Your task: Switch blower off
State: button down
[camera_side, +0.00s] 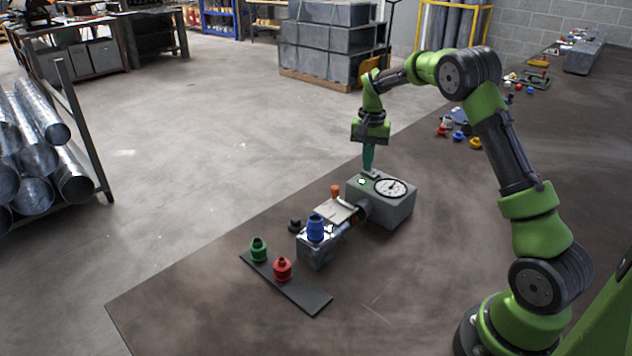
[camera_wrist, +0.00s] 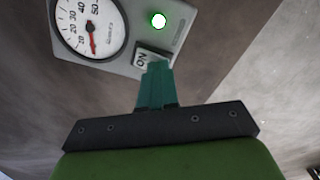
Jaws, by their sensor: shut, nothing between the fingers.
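The blower (camera_side: 383,206) is a grey box on the table with a round white dial on top. In the wrist view the dial (camera_wrist: 90,27) shows a red needle pointing near the low end of its scale. A lamp (camera_wrist: 158,20) on the panel is lit, bright white with a green edge. Whether the tips touch the switch I cannot tell.
A nozzle and clamp block with a blue fitting (camera_side: 316,228) stand in front of the blower. A dark strip (camera_side: 306,298) holds a green fitting (camera_side: 258,250) and a red fitting (camera_side: 282,268). Several coloured parts lie farther back.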

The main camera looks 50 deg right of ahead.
jog(key=shift+f, duration=0.3)
jog(key=shift+r, duration=3.55)
jog(key=shift+w+d+f, duration=0.1)
jog(key=shift+d+f, duration=0.05)
jog(key=shift+s+a+f+n, duration=0.25)
jog(key=shift+s+a, duration=0.2)
jog(key=shift+s+a+f+n, duration=0.25)
jog(key=shift+s+a, duration=0.2)
jog(key=s+a+r+n+t+y, duration=0.1)
jog(key=s+a+r+n+t, duration=0.2)
jog(key=s+a, duration=0.7)
jog(key=s+a+r+n+t+y, duration=0.1)
jog(key=s+a+r+n+t, duration=0.3)
jog(key=s+a, duration=0.7)
notch_tip(320, 180, up, 3)
jog(key=shift+s+a+f, duration=0.2)
jog(key=shift+a, duration=0.95)
